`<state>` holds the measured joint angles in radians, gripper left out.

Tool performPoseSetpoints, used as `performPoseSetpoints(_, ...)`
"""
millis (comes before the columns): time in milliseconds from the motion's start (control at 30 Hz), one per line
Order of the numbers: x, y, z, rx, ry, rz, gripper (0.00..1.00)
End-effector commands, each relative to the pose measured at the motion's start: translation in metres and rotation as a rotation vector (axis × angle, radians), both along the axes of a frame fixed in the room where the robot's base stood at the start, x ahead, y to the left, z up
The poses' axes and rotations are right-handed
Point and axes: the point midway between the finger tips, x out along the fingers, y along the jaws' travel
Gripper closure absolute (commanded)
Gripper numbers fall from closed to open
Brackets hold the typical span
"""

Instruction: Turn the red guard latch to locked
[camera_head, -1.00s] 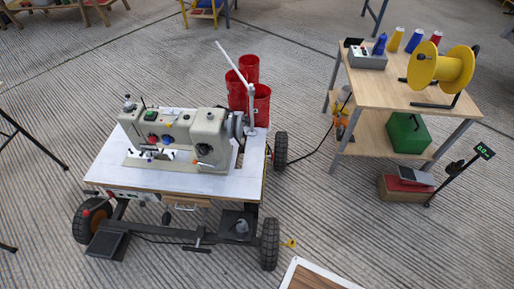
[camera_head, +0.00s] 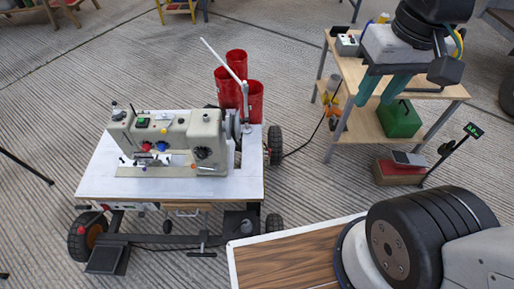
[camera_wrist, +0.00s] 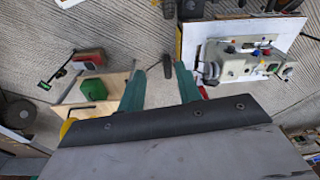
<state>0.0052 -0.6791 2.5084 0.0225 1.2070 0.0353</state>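The sewing machine (camera_head: 165,138) stands on a white-topped wheeled table (camera_head: 235,185), left of centre in the head view. A small red knob (camera_head: 147,147) shows on its front beside a blue one. Another small red part (camera_head: 104,207) is at the left front edge under the tabletop. I cannot tell which is the guard latch, or its setting. My gripper (camera_head: 375,102) is at the right, in front of the wooden table, far from the machine. In the wrist view my gripper (camera_wrist: 160,70) has its teal fingers apart with nothing between them; the machine (camera_wrist: 245,62) is at the upper right.
Red bins (camera_head: 237,84) stand behind the machine, with a slanted white lever in front. The wooden table (camera_head: 365,126) at the right holds a green box (camera_head: 400,120) on its lower shelf. A red box (camera_head: 398,174) stands on the floor. Open floor separates the two tables.

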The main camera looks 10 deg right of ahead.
Motion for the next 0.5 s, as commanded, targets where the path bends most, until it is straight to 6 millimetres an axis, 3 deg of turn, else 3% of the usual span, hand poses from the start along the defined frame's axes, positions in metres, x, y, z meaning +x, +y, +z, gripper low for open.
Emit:
performPoseSetpoints(267, 0.11, 0.015, 0.003, 0.1, 0.055, -0.163, 0.66)
performPoseSetpoints(500, 0.216, 0.022, -0.028, 0.185, 0.103, -0.342, 0.66)
